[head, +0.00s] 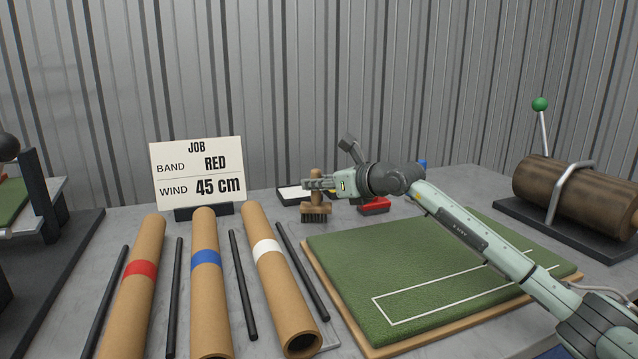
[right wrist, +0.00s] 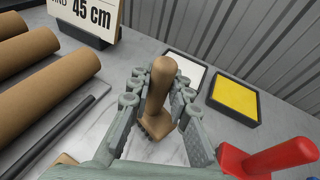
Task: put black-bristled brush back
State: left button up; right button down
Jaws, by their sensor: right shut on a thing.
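The black-bristled brush (head: 315,208) has an upright wooden handle, a wooden block and dark bristles pointing down. My right gripper (head: 319,184) is shut around its handle, near the back of the table. In the right wrist view, the fingers (right wrist: 160,98) close on both sides of the brush handle (right wrist: 161,88). The bristles are close to the table top; I cannot tell whether they touch it. My left gripper is in neither view.
A white pad (right wrist: 185,71), a yellow pad (right wrist: 236,98) and a red-handled tool (head: 374,206) are near the brush. Cardboard tubes with red (head: 141,270), blue (head: 206,260) and white bands lie left. A green turf mat (head: 345,255) lies right. A job sign (head: 197,172) stands behind.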

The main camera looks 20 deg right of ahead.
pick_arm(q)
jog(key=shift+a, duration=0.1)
pick_arm(e)
jog(key=shift+f, duration=0.15)
jog(key=c, duration=1.4)
grip_release()
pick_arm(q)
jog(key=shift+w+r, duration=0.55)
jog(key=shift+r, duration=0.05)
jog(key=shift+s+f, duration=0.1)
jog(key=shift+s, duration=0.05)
pick_arm(e)
jog(key=shift+s+d+r, duration=0.1)
jog(key=shift+d+r, duration=0.1)
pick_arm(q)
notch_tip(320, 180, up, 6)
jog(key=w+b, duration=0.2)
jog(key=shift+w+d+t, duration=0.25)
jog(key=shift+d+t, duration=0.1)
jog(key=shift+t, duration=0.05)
pick_arm(e)
jog(key=v, duration=1.1)
jog(key=shift+s+r, duration=0.15)
jog(key=shift+s, duration=0.2)
